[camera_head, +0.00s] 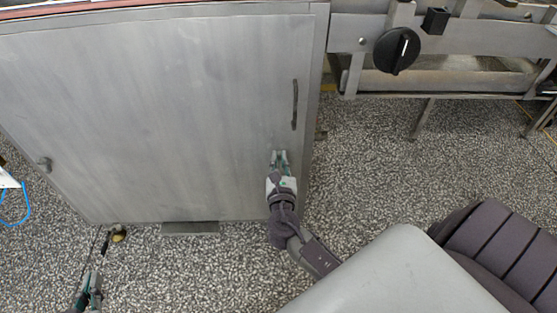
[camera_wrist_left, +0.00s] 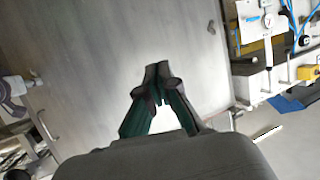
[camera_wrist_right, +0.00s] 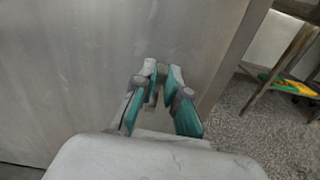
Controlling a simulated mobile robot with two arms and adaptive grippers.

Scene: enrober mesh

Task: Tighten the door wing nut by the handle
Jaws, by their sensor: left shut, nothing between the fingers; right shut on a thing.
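The grey metal cabinet door (camera_head: 170,110) fills the left of the head view. Its dark vertical handle (camera_head: 294,104) is near the right edge, and also shows in the left wrist view (camera_wrist_left: 46,125). My right gripper (camera_head: 280,154) is just below the handle, at the door's face. In the right wrist view its fingers (camera_wrist_right: 161,75) are closed on a small grey piece (camera_wrist_right: 154,95), apparently the wing nut, mostly hidden between them. My left gripper (camera_head: 92,283) is low at the left, apart from the door. Its fingertips (camera_wrist_left: 157,72) meet with nothing between them.
A small knob (camera_head: 45,164) sits on the door's left side. A metal frame with a black rotary knob (camera_head: 397,50) stands at upper right. A brass-coloured foot (camera_head: 118,234) is at the door's lower left. Speckled floor (camera_head: 365,170) is clear right of the door.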

